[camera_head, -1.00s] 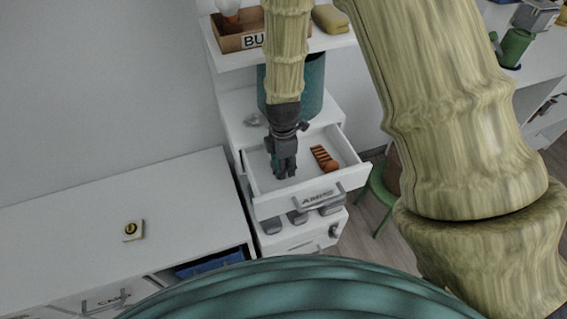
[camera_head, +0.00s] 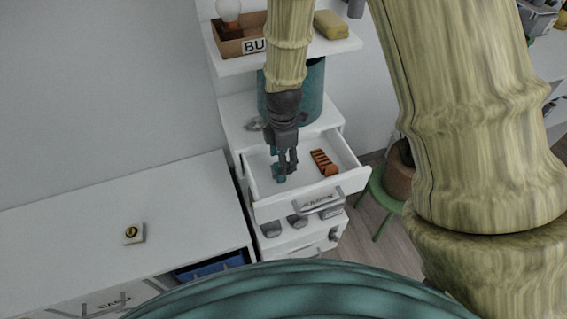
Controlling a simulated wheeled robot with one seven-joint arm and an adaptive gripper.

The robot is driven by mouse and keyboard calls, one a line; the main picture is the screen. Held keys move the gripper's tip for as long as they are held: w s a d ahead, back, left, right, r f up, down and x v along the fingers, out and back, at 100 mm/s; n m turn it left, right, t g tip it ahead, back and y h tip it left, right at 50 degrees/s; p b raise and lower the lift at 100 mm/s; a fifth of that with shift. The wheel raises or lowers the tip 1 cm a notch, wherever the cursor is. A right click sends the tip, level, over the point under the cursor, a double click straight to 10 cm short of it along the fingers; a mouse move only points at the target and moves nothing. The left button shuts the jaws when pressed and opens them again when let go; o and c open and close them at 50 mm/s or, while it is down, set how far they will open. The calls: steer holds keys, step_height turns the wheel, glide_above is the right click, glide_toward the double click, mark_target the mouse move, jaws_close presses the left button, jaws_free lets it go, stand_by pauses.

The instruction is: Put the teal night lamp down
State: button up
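A small teal thing (camera_head: 279,174), which looks like the teal night lamp, is at the left side of my gripper's fingertips, inside the open white drawer (camera_head: 330,190). Its shape is too small to make out. My gripper (camera_head: 287,168) points down into the left part of this drawer. The dark fingers partly cover the teal thing. I cannot tell whether they are closed on it or apart from it, nor whether it touches the drawer floor.
An orange-brown slatted object (camera_head: 323,162) lies in the drawer's right part. A large teal bin (camera_head: 312,95) stands behind, under a shelf holding a cardboard box (camera_head: 232,44) and a yellow block (camera_head: 330,25). A green stool (camera_head: 378,195) stands to the right.

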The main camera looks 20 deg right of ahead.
step_height(320, 180, up, 7)
steer(key=shift+p, duration=0.3)
